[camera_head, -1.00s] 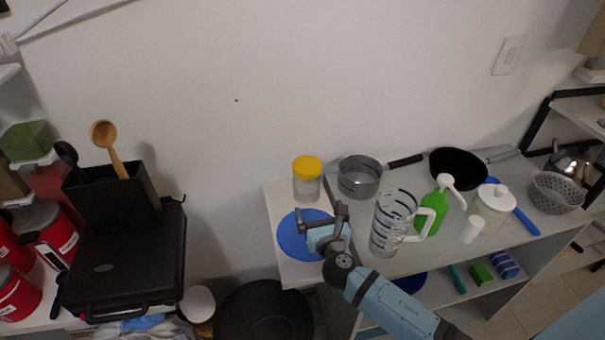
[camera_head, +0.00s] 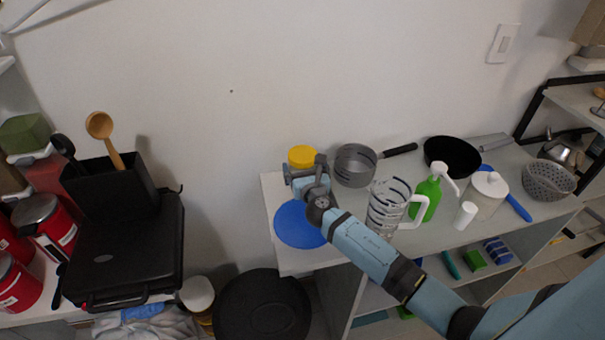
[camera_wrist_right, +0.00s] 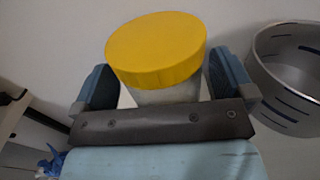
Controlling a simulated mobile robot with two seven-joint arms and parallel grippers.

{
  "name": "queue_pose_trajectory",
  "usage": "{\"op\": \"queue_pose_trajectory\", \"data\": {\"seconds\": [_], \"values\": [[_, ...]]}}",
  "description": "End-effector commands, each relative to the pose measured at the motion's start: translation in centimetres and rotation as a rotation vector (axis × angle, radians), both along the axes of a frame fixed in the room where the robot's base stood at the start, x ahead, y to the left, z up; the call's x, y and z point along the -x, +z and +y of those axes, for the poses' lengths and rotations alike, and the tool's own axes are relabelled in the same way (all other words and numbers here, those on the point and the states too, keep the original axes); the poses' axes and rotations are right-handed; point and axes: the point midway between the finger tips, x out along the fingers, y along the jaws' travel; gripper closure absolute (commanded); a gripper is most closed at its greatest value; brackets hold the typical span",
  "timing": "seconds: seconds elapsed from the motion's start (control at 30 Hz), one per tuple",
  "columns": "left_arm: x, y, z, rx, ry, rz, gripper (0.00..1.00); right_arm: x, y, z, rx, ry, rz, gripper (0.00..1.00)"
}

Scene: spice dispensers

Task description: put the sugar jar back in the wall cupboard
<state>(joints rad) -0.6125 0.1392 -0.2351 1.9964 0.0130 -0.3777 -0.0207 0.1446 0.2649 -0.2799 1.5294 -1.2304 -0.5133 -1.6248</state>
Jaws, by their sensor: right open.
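A clear jar with a yellow lid (camera_head: 301,155), which I take for the sugar jar, stands upright on the white side surface against the wall. My right gripper (camera_head: 304,168) is at the jar and hides its body in the head view. In the right wrist view the yellow lid (camera_wrist_right: 156,50) and pale jar body (camera_wrist_right: 166,95) sit between the two open fingers (camera_wrist_right: 164,84). A gap shows beside the left finger; contact on the right is unclear. No wall cupboard can be made out. My left gripper is not in view.
A blue round mat (camera_head: 298,226) lies in front of the jar. A steel saucepan (camera_head: 355,166) stands close to its right. A striped glass pitcher (camera_head: 385,208) and green pump bottle (camera_head: 427,197) stand further right. A black grill (camera_head: 128,240) is at left.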

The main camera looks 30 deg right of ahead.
Motion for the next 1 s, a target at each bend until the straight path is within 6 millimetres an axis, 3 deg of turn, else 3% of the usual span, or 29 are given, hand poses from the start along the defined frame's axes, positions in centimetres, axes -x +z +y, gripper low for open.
{"op": "queue_pose_trajectory", "data": {"seconds": [0.27, 0.37, 0.67, 1.0], "values": [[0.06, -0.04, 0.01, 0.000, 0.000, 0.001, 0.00, -0.47, -0.05, -0.13, 0.000, 0.000, 0.001, 0.00], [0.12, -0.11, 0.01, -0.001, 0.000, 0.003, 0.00, -0.46, -0.04, -0.13, 0.001, 0.000, 0.001, 0.18], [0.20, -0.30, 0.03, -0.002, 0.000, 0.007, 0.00, -0.49, 0.14, -0.14, 0.001, 0.000, -0.002, 0.87], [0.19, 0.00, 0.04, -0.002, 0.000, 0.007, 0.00, -0.50, 0.78, -0.14, 0.001, 0.000, -0.003, 0.89]]}}
